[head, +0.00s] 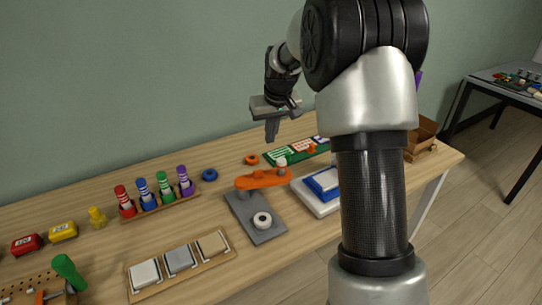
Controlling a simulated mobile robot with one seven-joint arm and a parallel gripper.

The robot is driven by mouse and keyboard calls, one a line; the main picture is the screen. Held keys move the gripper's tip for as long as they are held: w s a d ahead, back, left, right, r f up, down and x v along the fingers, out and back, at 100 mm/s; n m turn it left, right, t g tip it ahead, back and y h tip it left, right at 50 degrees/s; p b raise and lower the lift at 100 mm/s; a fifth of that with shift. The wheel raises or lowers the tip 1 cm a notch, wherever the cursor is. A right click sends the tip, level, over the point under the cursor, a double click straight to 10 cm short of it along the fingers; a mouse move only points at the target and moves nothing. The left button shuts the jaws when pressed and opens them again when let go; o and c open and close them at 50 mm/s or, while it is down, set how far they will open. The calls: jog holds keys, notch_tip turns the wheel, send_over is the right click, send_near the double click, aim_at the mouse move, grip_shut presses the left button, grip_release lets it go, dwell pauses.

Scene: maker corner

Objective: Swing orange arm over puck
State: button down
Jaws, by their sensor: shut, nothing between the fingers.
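The orange arm (258,180) lies across the back of a grey base plate (238,209) on the table and reaches to the right, past the plate's edge. A pale knob (281,162) shows at its right end. The puck (262,220), a white disc with a dark centre, is on the front part of the plate, in front of the arm and uncovered. My gripper (272,131) is shut and empty, pointing down in the air above the back of the table. It looks apart from the orange arm.
A white tray with a blue block (324,181) sits right of the plate, partly behind my arm. A green board (290,152), an orange ring (252,159) and a blue ring (209,174) lie behind. A marker rack (158,204) stands left; a tile tray (207,262) lies in front.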

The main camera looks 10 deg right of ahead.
jog(key=b+x, duration=0.2)
jog(key=x, duration=0.8)
jog(key=shift+f, duration=0.3)
jog(key=shift+s+d+r+b, duration=0.1)
jog(key=shift+s+r+b, duration=0.15)
jog(key=shift+s, duration=0.75)
jog(key=shift+s+d+r+b, duration=0.1)
jog(key=shift+s+b, duration=0.1)
jog(key=shift+s, duration=0.85)
jog(key=shift+s, duration=0.15)
